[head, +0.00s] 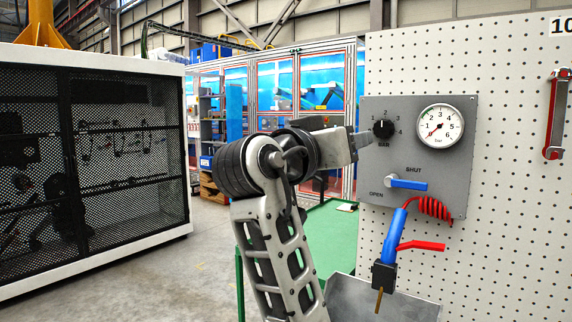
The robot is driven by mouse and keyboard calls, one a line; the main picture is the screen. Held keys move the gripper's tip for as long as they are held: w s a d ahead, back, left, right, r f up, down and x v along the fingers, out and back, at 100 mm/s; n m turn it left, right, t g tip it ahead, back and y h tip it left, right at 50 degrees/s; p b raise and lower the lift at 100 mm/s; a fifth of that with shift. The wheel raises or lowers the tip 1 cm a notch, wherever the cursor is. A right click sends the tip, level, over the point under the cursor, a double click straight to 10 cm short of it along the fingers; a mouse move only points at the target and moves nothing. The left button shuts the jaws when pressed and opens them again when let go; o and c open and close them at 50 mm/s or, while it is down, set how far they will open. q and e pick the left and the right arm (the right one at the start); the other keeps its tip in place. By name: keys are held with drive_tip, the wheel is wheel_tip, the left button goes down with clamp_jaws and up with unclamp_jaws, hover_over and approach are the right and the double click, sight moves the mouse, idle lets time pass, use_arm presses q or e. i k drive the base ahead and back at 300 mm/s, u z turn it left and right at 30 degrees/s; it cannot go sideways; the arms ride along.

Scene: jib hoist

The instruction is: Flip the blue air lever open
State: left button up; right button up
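The blue air lever (407,184) sits on a grey control panel (455,185) and lies horizontal, its handle pointing right from a silver pivot. "SHUT" is printed above it and "OPEN" below left. One arm of mine comes up from the bottom middle, apparently the right one. Its gripper (364,141) points right, above and left of the lever, close to the black knob (383,129) in the picture. I cannot tell whether it touches the panel, or whether its fingers are open or shut. My other gripper is not visible.
A round gauge (439,126) is right of the knob. Below the lever hang a red coiled hose (434,208) and a blue air gun (395,237) with a red trigger, above a grey metal tray (343,296). A red-and-silver wrench (556,115) hangs on the white pegboard (510,240).

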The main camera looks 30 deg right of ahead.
sight(391, 180)
drive_tip(key=k, duration=1.5)
